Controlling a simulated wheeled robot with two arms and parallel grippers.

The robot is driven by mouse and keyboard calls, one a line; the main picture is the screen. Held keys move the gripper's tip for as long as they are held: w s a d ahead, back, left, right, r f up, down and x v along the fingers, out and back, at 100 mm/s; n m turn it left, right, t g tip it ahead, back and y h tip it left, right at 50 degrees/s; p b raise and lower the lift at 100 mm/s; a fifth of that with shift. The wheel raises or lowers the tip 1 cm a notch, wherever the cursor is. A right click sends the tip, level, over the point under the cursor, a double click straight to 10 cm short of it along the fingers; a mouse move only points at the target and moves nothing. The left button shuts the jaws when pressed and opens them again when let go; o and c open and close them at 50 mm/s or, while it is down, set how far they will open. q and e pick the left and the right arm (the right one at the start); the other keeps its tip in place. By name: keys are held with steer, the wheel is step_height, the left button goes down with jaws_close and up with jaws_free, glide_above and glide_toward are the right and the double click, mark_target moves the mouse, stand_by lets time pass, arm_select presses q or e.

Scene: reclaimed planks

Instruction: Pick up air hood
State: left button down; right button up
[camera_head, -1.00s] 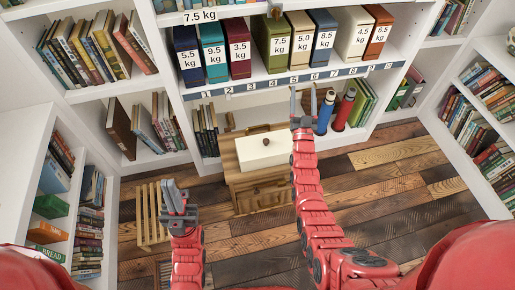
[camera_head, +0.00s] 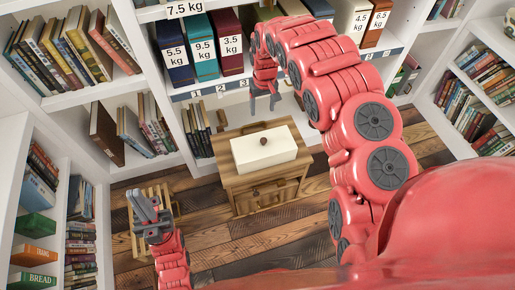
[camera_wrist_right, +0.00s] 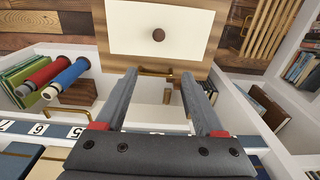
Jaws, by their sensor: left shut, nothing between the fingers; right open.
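A white block with a brown knob (camera_head: 264,151) sits on top of a small wooden cabinet (camera_head: 237,190). It may be the air hood, but I cannot tell for sure. In the right wrist view, a white face with a round brown knob (camera_wrist_right: 185,28) shows at the top, framed in wood. My right gripper (camera_head: 263,107) is open and empty, fingers pointing down, behind the white block in the head view. Its spread fingers also show in the wrist view (camera_wrist_right: 158,76), below the white face. My left gripper (camera_head: 141,200) is shut and empty at the lower left.
A numbered shelf edge (camera_head: 222,88) with weight-labelled binders (camera_head: 202,46) runs behind my right gripper. Red (camera_wrist_right: 35,74) and blue (camera_wrist_right: 66,76) cylinders lie at the left in the wrist view. A slatted wooden piece (camera_head: 139,243) stands near my left gripper. Bookshelves line both sides.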

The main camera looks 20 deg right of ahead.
steer(key=s, duration=0.1)
steer(key=b, duration=0.3)
glide_above(264, 140)
steer(key=shift+g, duration=0.3)
step_height(264, 140, down, 11)
steer(key=shift+w+a+r, duration=0.1)
steer(key=shift+w, duration=0.05)
steer(key=shift+f, duration=2.95)
jaws_close()
